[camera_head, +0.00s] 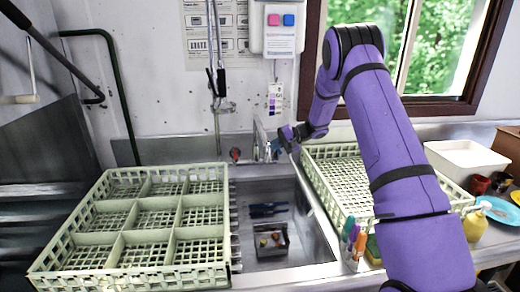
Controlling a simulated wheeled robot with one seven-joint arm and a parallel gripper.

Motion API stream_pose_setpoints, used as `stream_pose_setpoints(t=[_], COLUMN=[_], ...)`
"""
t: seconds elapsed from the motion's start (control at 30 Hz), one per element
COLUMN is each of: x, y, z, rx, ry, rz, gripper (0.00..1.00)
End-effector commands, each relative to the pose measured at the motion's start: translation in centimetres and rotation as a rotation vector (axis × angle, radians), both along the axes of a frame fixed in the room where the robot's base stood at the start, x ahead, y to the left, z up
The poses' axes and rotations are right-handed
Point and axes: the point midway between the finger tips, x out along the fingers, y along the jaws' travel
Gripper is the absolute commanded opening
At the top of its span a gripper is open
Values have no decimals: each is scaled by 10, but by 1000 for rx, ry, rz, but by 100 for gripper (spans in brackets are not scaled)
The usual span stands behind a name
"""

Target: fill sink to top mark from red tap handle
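The red tap handle (235,154) is a small knob low on the back wall behind the sink. A metal spout (261,140) stands just right of it. My gripper (277,151) is near the spout, right of the red handle and apart from it. A small blue part shows at my gripper; I cannot tell whether it is another tap handle. My fingers are too small to tell open from shut. The steel sink (305,240) looks empty of water, though its level is hard to judge. I cannot make out a top mark.
A dark basket (271,240) and dark blue items (268,209) lie in the sink. Pale green racks stand left (120,255) and right (335,185). A spray hose (216,85) hangs above.

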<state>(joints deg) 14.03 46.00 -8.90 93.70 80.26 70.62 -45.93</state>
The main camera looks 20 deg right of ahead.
Motion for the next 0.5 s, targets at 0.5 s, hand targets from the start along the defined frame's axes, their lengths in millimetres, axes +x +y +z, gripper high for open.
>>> stream_pose_setpoints(t=[0.5], x=[36], y=[77], z=[-41], rx=[0], ry=[1], rz=[4], gripper=[0])
